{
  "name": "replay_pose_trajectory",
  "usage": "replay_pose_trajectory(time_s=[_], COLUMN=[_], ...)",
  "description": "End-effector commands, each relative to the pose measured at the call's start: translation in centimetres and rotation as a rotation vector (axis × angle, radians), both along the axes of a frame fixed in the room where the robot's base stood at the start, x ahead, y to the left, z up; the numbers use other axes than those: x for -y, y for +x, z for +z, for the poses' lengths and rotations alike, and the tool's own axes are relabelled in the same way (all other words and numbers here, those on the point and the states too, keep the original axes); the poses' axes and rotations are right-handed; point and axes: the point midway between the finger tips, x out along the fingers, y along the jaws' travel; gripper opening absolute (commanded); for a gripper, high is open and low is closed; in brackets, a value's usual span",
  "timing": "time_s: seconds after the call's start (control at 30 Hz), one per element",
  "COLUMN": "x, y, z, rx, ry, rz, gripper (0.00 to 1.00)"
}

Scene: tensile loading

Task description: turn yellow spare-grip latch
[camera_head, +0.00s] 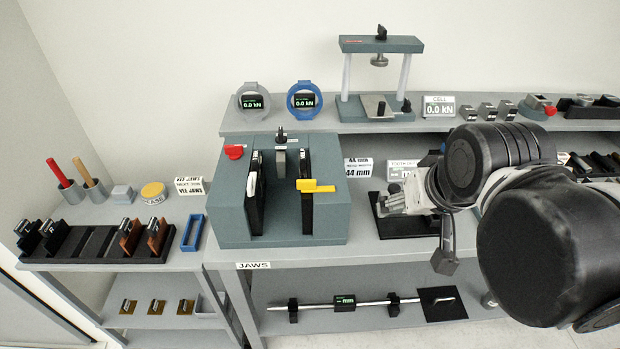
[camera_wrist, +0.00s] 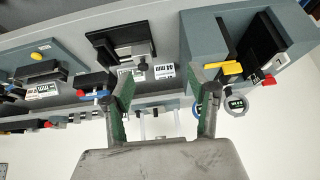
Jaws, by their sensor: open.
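The yellow latch (camera_head: 315,186) is a flat handle on the front right of the grey-blue jaw block (camera_head: 230,210), in front of the right-hand black slot plate. It lies roughly level, pointing right. In the wrist view, which looks upside down, the yellow latch (camera_wrist: 222,68) shows just beyond the right finger, on the jaw block's side. My gripper (camera_wrist: 163,95) is open and empty, its two green-padded fingers wide apart. In the head view my arm reaches in from the right and mostly hides the gripper, well to the right of the latch.
A black plate with a grey fixture (camera_head: 400,220) stands right of the block, near my arm. A shelf with ring gauges (camera_head: 305,100) and a small press (camera_head: 380,110) runs behind. A jaw rack (camera_head: 90,243) stands left.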

Motion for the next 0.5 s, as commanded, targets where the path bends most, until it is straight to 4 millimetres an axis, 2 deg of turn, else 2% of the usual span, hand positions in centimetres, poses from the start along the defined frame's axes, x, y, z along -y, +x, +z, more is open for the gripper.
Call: replay_pose_trajectory(time_s=[0.03, 0.2, 0.5], x=[-0.7, -2.9, -7.7], y=[1.0, 3.7, 8.7], z=[1.2, 3.6, 6.4], rx=[-0.025, -0.125, -0.302], ry=[0.006, 0.024, 0.031], rz=[0.006, 0.01, 0.011], gripper=[0.54, 0.54, 0.54])
